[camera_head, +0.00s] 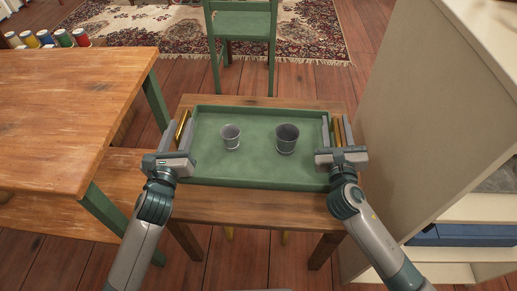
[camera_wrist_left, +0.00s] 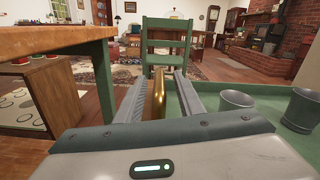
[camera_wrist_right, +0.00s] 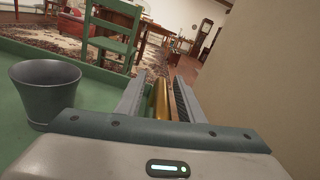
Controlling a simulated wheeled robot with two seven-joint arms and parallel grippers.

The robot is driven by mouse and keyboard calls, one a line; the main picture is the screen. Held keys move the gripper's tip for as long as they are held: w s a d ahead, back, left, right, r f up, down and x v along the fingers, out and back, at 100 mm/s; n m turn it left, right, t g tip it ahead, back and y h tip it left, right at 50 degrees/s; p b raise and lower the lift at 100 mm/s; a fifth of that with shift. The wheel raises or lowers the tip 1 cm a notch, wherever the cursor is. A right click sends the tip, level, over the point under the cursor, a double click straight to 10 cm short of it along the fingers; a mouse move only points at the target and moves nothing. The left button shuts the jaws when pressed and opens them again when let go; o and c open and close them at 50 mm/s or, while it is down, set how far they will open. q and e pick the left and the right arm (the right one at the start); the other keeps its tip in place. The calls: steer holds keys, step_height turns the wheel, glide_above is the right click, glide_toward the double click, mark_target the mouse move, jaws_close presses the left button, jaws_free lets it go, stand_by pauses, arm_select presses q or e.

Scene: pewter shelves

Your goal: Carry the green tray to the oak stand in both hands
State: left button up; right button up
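The green tray (camera_head: 260,175) lies on a small wooden table (camera_head: 250,208) in the head view and carries two grey cups, a left one (camera_head: 231,137) and a larger right one (camera_head: 287,139). A brass handle runs along each short side. My left gripper (camera_head: 178,135) has its fingers on either side of the left handle (camera_wrist_left: 158,95), with a gap visible beside it. My right gripper (camera_head: 337,132) straddles the right handle (camera_wrist_right: 159,100), also with gaps. Both look open. Whether the small table is the oak stand, I cannot tell.
A larger wooden table (camera_head: 70,105) with green legs stands close on the left, with several colored cups at its back. A green chair (camera_head: 240,25) stands behind the tray. A pale shelf unit (camera_head: 440,120) stands close on the right. A patterned rug (camera_head: 130,25) lies beyond.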

arm_select(q)
steer(key=shift+s+a+f, duration=0.1)
steer(key=shift+s+a, duration=0.05)
steer(key=shift+s, duration=0.6)
steer(key=s, duration=0.7)
steer(key=s+a, duration=0.1)
steer(key=s, duration=0.2)
steer(key=shift+s, duration=0.2)
arm_select(e)
steer(key=s, duration=0.4)
steer(key=s+a, duration=0.1)
steer(key=s, duration=0.7)
steer(key=shift+a, duration=0.15)
